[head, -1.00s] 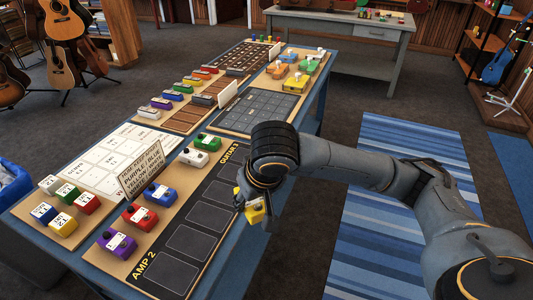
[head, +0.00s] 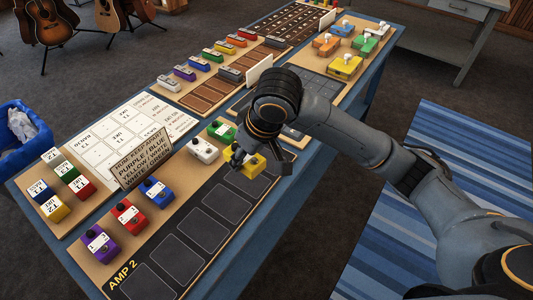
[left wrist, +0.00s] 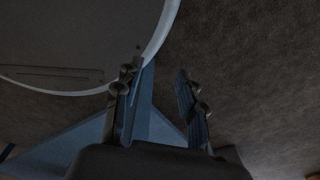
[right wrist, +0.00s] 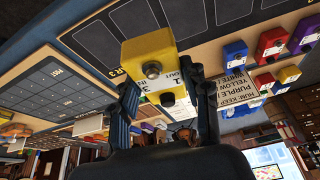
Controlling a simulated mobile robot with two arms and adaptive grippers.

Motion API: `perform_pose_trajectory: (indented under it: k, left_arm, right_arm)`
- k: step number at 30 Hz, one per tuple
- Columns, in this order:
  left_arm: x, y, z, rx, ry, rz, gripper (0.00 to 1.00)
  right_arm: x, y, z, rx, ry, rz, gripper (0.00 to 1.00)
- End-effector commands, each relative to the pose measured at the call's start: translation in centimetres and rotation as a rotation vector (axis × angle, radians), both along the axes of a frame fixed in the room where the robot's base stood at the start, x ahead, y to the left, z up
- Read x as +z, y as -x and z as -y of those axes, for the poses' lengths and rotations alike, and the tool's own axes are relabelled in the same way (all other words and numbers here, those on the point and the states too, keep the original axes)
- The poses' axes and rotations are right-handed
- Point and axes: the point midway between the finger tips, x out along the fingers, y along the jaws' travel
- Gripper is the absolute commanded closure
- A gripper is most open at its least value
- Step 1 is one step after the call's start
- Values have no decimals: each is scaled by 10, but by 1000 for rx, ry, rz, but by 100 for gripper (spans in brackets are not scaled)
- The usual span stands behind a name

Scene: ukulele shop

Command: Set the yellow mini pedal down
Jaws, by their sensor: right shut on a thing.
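My right gripper (head: 246,158) is shut on the yellow mini pedal (head: 250,166), which also shows between its fingers in the right wrist view (right wrist: 150,48). The pedal is at the far end of the pedalboard (head: 190,178), by the white pedal (head: 203,150) and green pedal (head: 222,131). Dark slots (head: 225,204) run along the board from the AMP 2 end. I cannot tell whether the pedal touches the board. A sign (head: 145,160) pairs purple with blue and yellow with white under "keep apart". My left gripper (left wrist: 158,95) is open and empty, seen only in the left wrist view.
Blue (head: 157,192), red (head: 127,216) and purple (head: 99,240) pedals stand in a row on the board's left side. Several small labelled pedals (head: 68,173) stand on a card at left. Other boards with pedals fill the table's far end. A blue bin (head: 22,130) stands left.

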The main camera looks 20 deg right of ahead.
Motion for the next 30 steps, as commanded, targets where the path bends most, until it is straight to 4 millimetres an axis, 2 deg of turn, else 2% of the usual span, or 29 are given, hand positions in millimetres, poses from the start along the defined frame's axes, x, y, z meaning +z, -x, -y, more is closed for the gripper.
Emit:
perform_pose_trajectory:
  k: [2, 5, 8, 13, 16, 22, 26, 30]
  left_arm:
    - [3, -7, 0, 0, 0, 10, 60]
    - [5, -10, 0, 0, 1, 13, 60]
    - [5, -1, -1, -1, -2, 1, 60]
    - [8, 26, -7, -1, -9, -38, 60]
    - [11, 30, -7, -2, -10, -45, 60]
    - [13, 15, -6, -2, -7, -22, 60]
    - [14, 0, -4, -3, -4, 1, 60]
    - [15, -2, -1, -2, -2, 3, 60]
  right_arm:
    - [2, -3, -14, 68, -6, 2, 90]
    - [-2, -9, -16, 109, -3, 5, 90]
    - [-10, -21, -3, 114, -2, 5, 90]
    - [-29, -50, 28, 110, -1, 5, 90]
    - [-40, -67, 46, 110, 0, 5, 90]
    - [-76, -86, 66, 113, -3, 5, 90]
    - [-88, -93, 73, 115, -3, 8, 90]
    - [-97, -98, 78, 115, -2, 6, 90]
